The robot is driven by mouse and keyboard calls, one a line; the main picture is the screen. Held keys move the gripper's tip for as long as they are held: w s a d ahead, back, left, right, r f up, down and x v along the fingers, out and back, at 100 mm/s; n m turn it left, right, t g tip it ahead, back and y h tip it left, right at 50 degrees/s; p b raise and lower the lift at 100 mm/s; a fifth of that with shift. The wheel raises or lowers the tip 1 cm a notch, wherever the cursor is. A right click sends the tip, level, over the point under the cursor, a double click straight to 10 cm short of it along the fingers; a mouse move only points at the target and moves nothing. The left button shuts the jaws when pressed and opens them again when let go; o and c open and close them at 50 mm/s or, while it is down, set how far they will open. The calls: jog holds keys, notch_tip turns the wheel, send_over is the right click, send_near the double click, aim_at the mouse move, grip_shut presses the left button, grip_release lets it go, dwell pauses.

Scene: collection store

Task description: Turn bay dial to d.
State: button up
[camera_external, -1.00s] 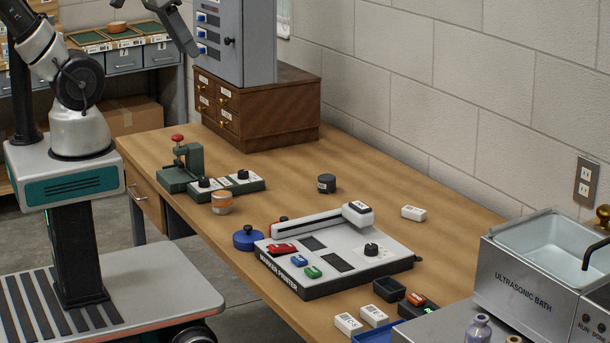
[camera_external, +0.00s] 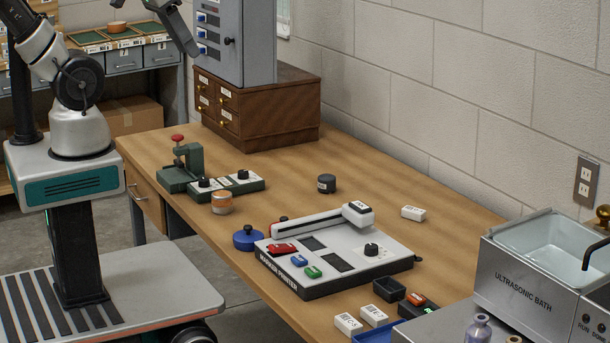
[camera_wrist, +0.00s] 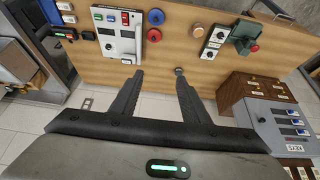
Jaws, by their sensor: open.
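A low green unit (camera_external: 228,187) with two black dials on pale plates lies on the bench beside a green press. The dials (camera_external: 204,183) and (camera_external: 242,175) also show on the unit in the wrist view (camera_wrist: 213,43). The marker printer (camera_external: 335,250) has another black dial (camera_external: 371,249) on its top. I cannot read which is the bay dial or its letters. My gripper (camera_wrist: 158,73) is open and empty, well above the bench; in the wrist view its fingers lie between the printer and the green unit.
The green press (camera_external: 183,165) has a red knob. A wooden drawer cabinet (camera_external: 260,110) is at the back; an ultrasonic bath (camera_external: 540,270) at right. The bench between cabinet and jar is clear.

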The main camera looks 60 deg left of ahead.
jog(key=w+d+n+g+b, duration=0.25)
jog(key=w+d, duration=0.25)
jog(key=w, duration=0.7)
jog(key=n+g+b, duration=0.2)
jog(key=g+b, duration=0.1)
jog(key=b, duration=0.4)
send_over(372, 246)
notch_tip(372, 246, down, 25)
notch_tip(372, 246, down, 17)
jog(key=shift+a+r+b, duration=0.1)
jog(key=shift+r+b, duration=0.1)
jog(key=shift+b, duration=0.45)
jog(key=c, duration=1.1)
